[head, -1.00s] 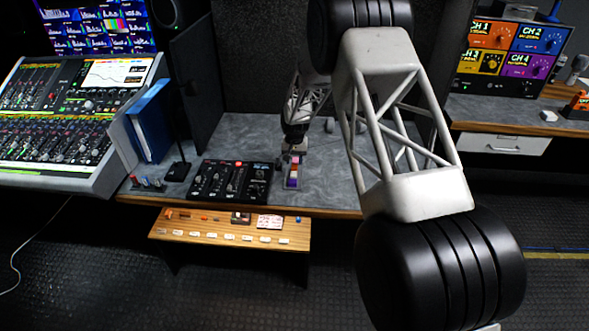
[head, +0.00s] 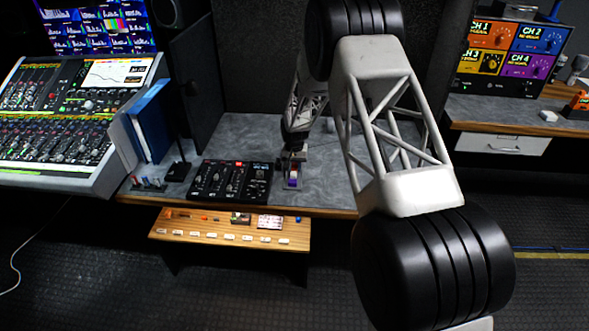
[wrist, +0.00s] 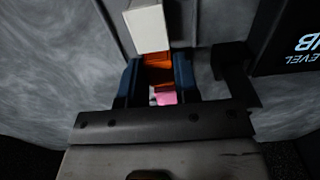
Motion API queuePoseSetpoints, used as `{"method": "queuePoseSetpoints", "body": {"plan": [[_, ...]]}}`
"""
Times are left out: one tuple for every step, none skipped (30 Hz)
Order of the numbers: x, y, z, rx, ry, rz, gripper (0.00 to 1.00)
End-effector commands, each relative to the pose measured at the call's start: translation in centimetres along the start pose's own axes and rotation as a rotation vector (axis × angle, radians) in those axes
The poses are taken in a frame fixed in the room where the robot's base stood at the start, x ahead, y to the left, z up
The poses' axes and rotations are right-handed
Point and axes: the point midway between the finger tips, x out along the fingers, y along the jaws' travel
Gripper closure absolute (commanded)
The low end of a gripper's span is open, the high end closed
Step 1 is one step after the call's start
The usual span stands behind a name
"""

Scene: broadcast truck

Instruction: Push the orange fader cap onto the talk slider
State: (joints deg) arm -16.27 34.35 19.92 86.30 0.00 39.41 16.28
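The orange fader cap (wrist: 158,72) shows in the wrist view between the two dark blue fingers of my gripper (wrist: 158,85). It fills the gap between them; whether they press on it is unclear. In the head view my gripper (head: 294,158) is low over a small row of caps at the desk's front and hides the orange cap. A white block (wrist: 147,26) stands beside the orange cap, and a pink piece (wrist: 162,97) shows on its other side. A purple cap (head: 291,183) sits at the row's front. The black slider panel (head: 230,181) lies left of the row; I cannot pick out the talk slider.
A black block (wrist: 233,75) stands close beside one finger. A wooden shelf (head: 235,233) with small parts sits below the desk edge. A mixing console (head: 55,115) and blue binder (head: 148,120) stand left. The grey desk (head: 245,130) is clear behind the panel.

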Motion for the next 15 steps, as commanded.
{"method": "queuePoseSetpoints", "body": {"plan": [[0.00, 0.00, 0.00, 0.000, 0.000, 0.000, 0.79], [0.00, 0.00, 0.00, 0.000, 0.000, 0.000, 0.84], [0.00, 0.00, 0.00, 0.000, 0.000, 0.000, 0.90], [-0.01, 0.00, 0.00, 0.000, 0.000, 0.000, 0.94], [-0.01, 0.00, 0.00, 0.000, 0.000, 0.000, 0.96], [-0.01, 0.00, 0.00, 0.000, 0.000, 0.000, 0.96], [-0.01, 0.00, 0.00, 0.000, 0.000, 0.000, 0.96], [-0.01, 0.00, 0.00, 0.000, 0.000, 0.000, 0.96], [-0.01, 0.00, 0.00, 0.000, 0.000, 0.000, 0.96], [-0.01, 0.00, 0.00, 0.000, 0.000, 0.000, 0.96], [-0.02, 0.00, 0.00, 0.000, 0.000, 0.000, 0.96], [-0.05, 0.00, 0.00, 0.000, 0.000, 0.000, 0.96], [-0.08, 0.00, -0.01, 0.000, 0.000, 0.000, 0.96], [-0.13, 0.00, -0.01, 0.000, 0.000, 0.000, 0.96], [-0.22, 0.00, -0.01, 0.000, 0.000, 0.000, 0.96]]}}
